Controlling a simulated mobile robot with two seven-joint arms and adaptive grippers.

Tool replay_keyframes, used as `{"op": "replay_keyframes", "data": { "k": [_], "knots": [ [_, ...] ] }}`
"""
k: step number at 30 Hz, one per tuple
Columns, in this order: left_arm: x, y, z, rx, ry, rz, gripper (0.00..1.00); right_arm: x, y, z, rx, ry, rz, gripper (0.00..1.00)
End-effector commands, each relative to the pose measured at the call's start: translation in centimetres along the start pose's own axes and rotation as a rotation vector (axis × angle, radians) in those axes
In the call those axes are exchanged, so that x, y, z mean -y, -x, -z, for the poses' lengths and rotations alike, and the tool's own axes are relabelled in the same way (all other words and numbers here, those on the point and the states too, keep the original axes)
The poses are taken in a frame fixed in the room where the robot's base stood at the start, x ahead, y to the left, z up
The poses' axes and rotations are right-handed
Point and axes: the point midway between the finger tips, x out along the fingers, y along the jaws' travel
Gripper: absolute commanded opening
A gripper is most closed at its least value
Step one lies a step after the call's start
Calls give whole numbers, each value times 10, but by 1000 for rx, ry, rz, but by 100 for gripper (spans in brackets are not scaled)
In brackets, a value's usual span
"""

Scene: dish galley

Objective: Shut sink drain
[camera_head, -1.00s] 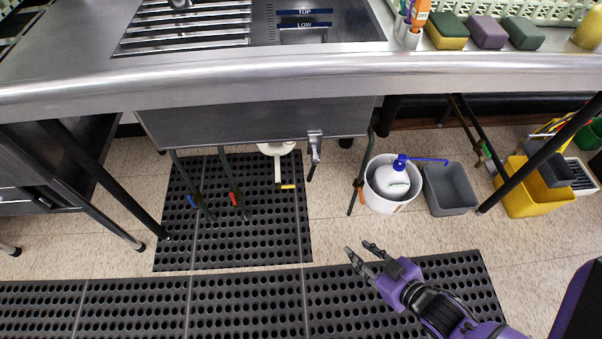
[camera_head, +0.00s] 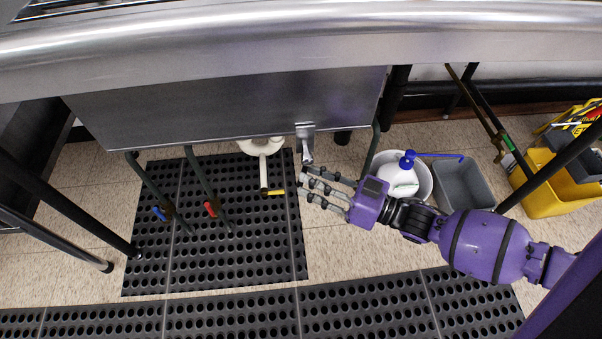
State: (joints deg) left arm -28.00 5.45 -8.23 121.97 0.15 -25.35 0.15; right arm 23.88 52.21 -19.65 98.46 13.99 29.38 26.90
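Under the steel sink basin (camera_head: 225,105), a white drain fitting (camera_head: 262,146) leads down to a pipe with a yellow handle (camera_head: 277,191), which points right. A metal bracket with a lever (camera_head: 307,150) hangs from the basin's lower front edge. My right gripper (camera_head: 303,182) reaches in from the right with its fingers apart and pointing left. In the picture its fingertips are just below the metal lever and right of the yellow handle. It holds nothing that I can see, and I cannot tell whether it touches the lever. My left gripper is out of view.
A blue-handled valve (camera_head: 160,213) and a red-handled valve (camera_head: 211,208) sit on pipes at left. A white bucket (camera_head: 423,182) with a jug, a grey bin (camera_head: 463,184) and a yellow mop bucket (camera_head: 545,197) stand at right. The counter edge (camera_head: 300,40) overhangs the area.

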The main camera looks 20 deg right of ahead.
Motion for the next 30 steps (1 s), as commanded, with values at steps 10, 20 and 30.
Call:
{"op": "replay_keyframes", "data": {
  "k": [10,20,30],
  "knots": [
    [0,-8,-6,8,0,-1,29,0,-33,-1,2,0,-1,30],
    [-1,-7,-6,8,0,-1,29,0,-33,-1,2,0,-1,17],
    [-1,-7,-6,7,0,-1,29,0,-33,-1,2,1,-1,0]
  ]
}}
